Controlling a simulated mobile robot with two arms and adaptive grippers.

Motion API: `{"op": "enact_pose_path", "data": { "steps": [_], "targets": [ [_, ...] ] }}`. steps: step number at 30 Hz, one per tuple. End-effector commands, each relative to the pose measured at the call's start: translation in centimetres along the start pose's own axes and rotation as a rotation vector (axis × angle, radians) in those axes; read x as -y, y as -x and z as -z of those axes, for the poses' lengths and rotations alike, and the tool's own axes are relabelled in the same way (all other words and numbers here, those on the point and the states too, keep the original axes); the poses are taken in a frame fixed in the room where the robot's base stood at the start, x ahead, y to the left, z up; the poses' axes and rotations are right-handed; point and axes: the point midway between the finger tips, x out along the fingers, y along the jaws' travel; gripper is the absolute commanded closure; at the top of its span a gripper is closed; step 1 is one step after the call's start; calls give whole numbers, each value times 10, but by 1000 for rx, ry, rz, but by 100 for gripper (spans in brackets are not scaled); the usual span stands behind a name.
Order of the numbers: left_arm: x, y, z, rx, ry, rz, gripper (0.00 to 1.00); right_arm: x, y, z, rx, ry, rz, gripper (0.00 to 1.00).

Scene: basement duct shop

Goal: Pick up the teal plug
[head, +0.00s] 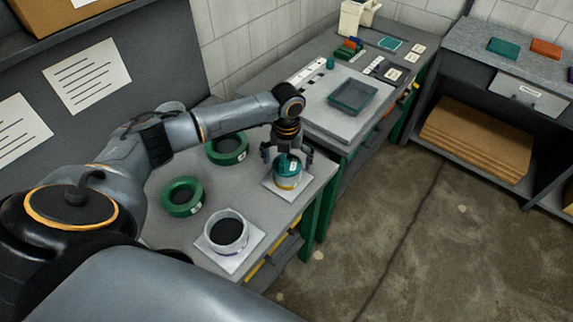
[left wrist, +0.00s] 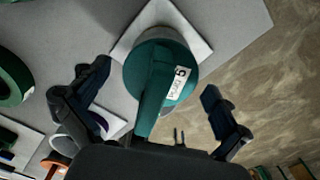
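The teal plug (head: 288,165) has a round top with a raised bar across it. It sits at the top of a pale cup with a yellow band (head: 287,183) on a white square pad near the bench's right edge. In the left wrist view the plug (left wrist: 178,88) shows from above with a white label. My left gripper (head: 287,155) points down right over it. Its fingers (left wrist: 154,82) are spread on either side of the plug's bar, with visible gaps. Whether the fingers reach down beside the bar is hard to tell. My right gripper is not in view.
Two green rings (head: 182,197) (head: 228,148) with dark centres and an open white cup (head: 227,232) on a pad stand on the same bench. A farther bench holds a dark teal tray (head: 353,95). The concrete floor (head: 420,240) at right is clear.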

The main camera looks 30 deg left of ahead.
Motion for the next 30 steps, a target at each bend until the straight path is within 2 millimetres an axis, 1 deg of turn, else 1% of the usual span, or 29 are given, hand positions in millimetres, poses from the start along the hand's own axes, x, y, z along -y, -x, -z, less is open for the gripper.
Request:
{"op": "enact_pose_path", "data": {
  "steps": [1,2,3,5,6,8,9,10,16,20,23,26,30],
  "targets": [
    [0,0,0,0,0,0,10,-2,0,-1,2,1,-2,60],
    [0,0,0,0,0,0,16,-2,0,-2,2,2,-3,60],
    [0,0,0,0,0,0,24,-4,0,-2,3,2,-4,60],
    [0,0,0,0,0,0,37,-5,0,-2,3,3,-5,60],
    [0,0,0,0,0,0,45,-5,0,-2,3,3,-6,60],
    [0,0,0,0,0,0,57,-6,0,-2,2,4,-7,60],
    [0,1,0,0,0,1,65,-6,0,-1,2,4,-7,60],
    [0,1,0,0,0,1,67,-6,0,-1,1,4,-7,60],
    [0,1,0,0,0,0,68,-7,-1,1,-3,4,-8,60],
    [1,6,-1,1,-1,1,68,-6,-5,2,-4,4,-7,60],
    [1,14,-1,4,-2,2,68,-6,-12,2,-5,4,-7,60],
    [1,29,-2,6,-1,4,68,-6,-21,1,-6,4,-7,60],
    [14,53,14,5,-6,4,68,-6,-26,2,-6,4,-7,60]
  ]
}}
